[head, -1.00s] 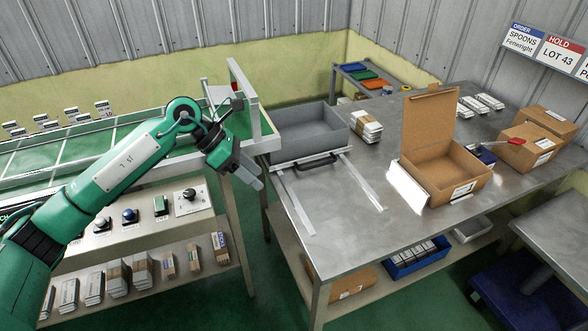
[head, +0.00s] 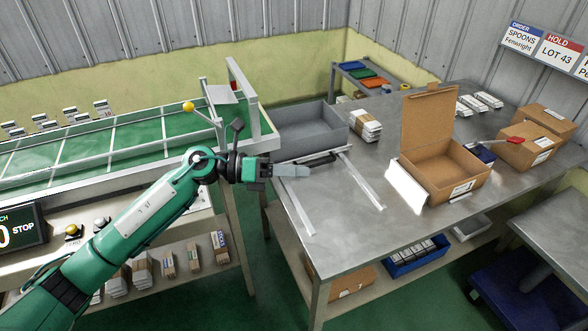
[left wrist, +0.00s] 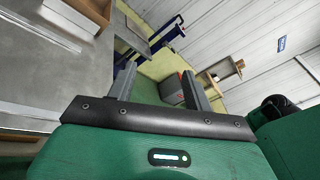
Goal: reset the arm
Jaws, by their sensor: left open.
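My left arm, green with a black wrist, reaches in from the lower left in the head view. My right gripper is not in view.
The grey tray (head: 300,128) sits behind the gripper. An open cardboard box (head: 440,180) stands further right. The green-bedded conveyor (head: 140,145), with a yellow-knobbed lever (head: 189,106), lies at left. The table's front middle is clear.

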